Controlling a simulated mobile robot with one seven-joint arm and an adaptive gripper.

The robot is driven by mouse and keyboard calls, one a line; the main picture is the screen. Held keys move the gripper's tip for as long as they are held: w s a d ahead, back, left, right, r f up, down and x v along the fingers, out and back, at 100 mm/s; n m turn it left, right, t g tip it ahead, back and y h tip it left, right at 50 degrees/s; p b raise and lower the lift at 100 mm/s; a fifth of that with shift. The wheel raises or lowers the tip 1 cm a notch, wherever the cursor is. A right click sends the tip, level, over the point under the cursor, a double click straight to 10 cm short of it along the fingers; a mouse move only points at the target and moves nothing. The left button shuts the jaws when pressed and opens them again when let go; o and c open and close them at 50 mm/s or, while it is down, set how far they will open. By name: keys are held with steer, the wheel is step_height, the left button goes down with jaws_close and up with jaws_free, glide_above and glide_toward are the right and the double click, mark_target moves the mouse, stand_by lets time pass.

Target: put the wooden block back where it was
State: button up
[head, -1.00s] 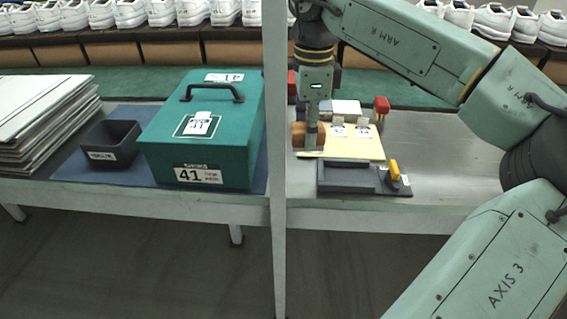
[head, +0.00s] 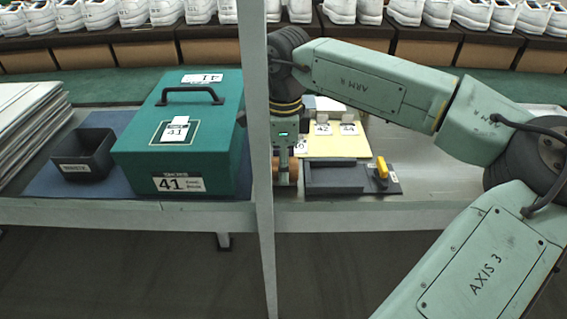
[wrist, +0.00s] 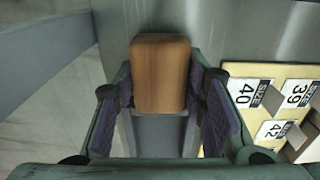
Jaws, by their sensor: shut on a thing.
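The wooden block (wrist: 160,75) is brown with rounded corners and sits between the two purple-padded fingers of my gripper (wrist: 168,108) in the wrist view. My gripper is shut on it. In the head view the block (head: 293,171) shows partly behind the fingers of my gripper (head: 284,178), pointing down near the bench's front edge. It is just left of the dark grey fixture with a yellow handle (head: 382,168) and right of the grey post. I cannot tell whether the block touches the bench. A grey surface shows below the block between the fingers in the wrist view.
The yellow board (head: 340,147) with size cards lies behind the fixture; it also shows in the wrist view (wrist: 238,132). The grey post (head: 262,230) stands close left of my gripper. A green box (head: 215,135) and a dark bin (head: 84,155) stand further left. Bare bench (head: 440,185) lies right.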

steer(key=shift+f, duration=0.1)
steer(key=shift+f, duration=0.15)
steer(key=o, duration=1)
step_height(320, 180, up, 12)
steer(key=shift+r, duration=0.25)
